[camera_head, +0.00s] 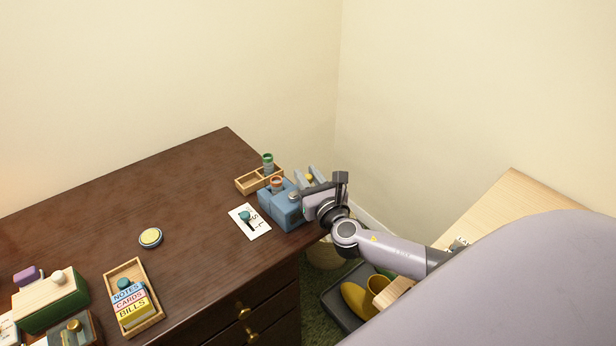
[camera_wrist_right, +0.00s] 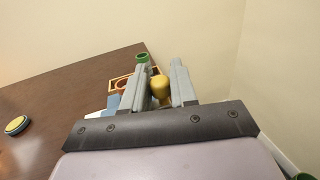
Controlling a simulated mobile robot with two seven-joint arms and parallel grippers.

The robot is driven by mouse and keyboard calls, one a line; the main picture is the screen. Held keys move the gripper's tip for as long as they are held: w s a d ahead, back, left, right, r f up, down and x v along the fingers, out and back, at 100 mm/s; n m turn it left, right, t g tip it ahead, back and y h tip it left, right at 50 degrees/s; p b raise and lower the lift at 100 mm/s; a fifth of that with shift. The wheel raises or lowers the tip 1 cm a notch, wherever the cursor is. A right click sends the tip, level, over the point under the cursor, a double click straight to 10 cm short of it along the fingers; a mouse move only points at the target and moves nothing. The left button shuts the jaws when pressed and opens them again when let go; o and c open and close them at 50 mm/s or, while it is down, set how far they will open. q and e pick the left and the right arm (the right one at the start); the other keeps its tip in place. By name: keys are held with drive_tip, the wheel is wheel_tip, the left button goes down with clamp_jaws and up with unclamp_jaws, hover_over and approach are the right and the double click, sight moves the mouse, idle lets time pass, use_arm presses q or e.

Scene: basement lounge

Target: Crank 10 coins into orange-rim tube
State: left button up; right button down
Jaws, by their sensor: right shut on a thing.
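The orange-rim tube (camera_head: 277,183) stands upright in the blue coin machine (camera_head: 283,209) near the desk's right edge. My right gripper (camera_head: 309,177) is at the machine's right side. In the right wrist view its two grey fingers (camera_wrist_right: 168,88) are shut on a yellow crank knob (camera_wrist_right: 159,88). The crank's arm is hidden. A green-rim tube (camera_head: 267,162) stands in a wooden tray (camera_head: 244,186) behind the machine. My left gripper is not in view.
A white card (camera_head: 261,229) with a teal knob lies left of the machine. A round yellow-and-blue disc (camera_head: 150,238) lies mid-desk. A wooden box of labelled cards (camera_head: 152,323) and a green box (camera_head: 50,305) stand front left. The wall is close behind; the desk's back left is clear.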

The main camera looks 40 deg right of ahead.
drive_tip(key=shift+s+a+r+m+g+h+p, duration=0.1)
drive_tip(key=shift+s+m+g+h+p, duration=0.15)
drive_tip(key=shift+m+h+p, duration=0.5)
drive_tip(key=shift+s+m+g+h+p, duration=0.1)
drive_tip(key=shift+s+m+g+h, duration=0.25)
drive_tip(key=shift+h, duration=0.7)
drive_tip(key=m+h, duration=0.1)
drive_tip(key=m+g+h, duration=0.1)
drive_tip(key=shift+s+a+h, duration=0.1)
drive_tip(key=shift+s+h, duration=0.1)
drive_tip(key=shift+h, duration=0.1)
drive_tip(key=m+g+h, duration=0.1)
drive_tip(key=s+m+g+h, duration=0.1)
drive_tip(key=h, duration=0.1)
drive_tip(key=shift+a+m+g, duration=0.2)
drive_tip(key=shift+m+g, duration=0.2)
drive_tip(key=a+m+g+h+b, duration=0.1)
drive_tip(key=m+g+b, duration=0.1)
drive_tip(key=g, duration=0.3)
drive_tip(key=s+a+m+g+h+b, duration=0.1)
drive_tip(key=m+g+h+b, duration=0.1)
drive_tip(key=m+g, duration=0.3)
drive_tip(key=s+a+m+g+h+b, duration=0.1)
drive_tip(key=m+g+h+b, duration=0.1)
drive_tip(key=m+g+b, duration=0.2)
drive_tip(key=shift+a+g, duration=0.2)
drive_tip(key=shift+g, duration=1)
drive_tip(key=shift+s+m+g, duration=0.1)
drive_tip(key=shift+m+g, duration=0.2)
